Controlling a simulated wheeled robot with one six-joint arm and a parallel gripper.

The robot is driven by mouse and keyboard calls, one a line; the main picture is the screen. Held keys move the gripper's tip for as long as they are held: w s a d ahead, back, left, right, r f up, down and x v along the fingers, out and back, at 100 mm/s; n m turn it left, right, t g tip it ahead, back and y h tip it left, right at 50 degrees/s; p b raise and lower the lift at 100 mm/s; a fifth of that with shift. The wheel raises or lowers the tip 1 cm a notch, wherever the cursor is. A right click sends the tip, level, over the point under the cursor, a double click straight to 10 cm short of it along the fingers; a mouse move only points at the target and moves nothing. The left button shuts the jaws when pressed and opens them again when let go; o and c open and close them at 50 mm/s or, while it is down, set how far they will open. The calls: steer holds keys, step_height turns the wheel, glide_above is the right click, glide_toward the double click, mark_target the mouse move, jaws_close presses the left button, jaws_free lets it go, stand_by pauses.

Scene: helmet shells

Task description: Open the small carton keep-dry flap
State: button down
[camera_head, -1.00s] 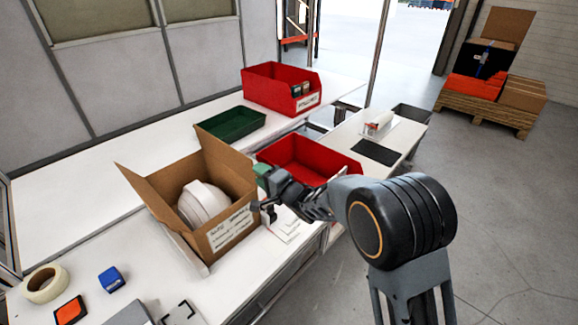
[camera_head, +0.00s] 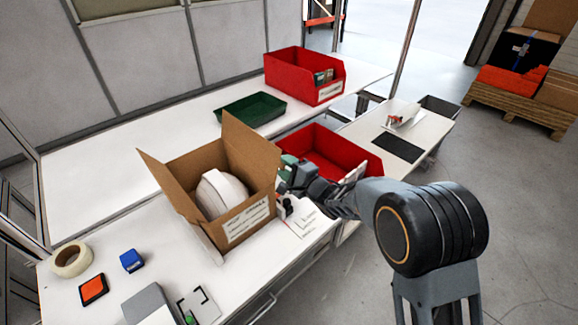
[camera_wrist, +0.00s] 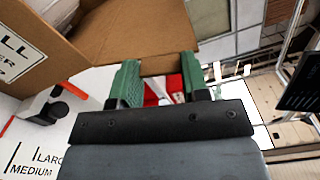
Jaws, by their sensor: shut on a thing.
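The small carton (camera_head: 238,228) stands on the white bench with its top open and a white helmet shell (camera_head: 220,193) inside. Cardboard flaps stand up at its left (camera_head: 165,185) and at its right back (camera_head: 250,150). My gripper (camera_head: 287,172) is at the carton's right side, near the upper right edge. In the wrist view, the green fingers of my gripper (camera_wrist: 157,82) are shut on a cardboard flap (camera_wrist: 150,35), whose edge lies between them. The carton's printed label (camera_wrist: 15,52) shows at the left. The inner contact faces are partly hidden.
A red bin (camera_head: 325,150) stands just behind my gripper, with another red bin (camera_head: 300,72) and a green tray (camera_head: 250,110) farther back. Tape (camera_head: 71,260), a blue block (camera_head: 131,261) and an orange pad (camera_head: 93,289) lie at the front left.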

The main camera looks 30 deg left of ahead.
steer(key=c, duration=0.6)
jaws_free()
steer(key=b+v, duration=0.2)
steer(key=v, duration=1.2)
steer(key=shift+b, duration=0.3)
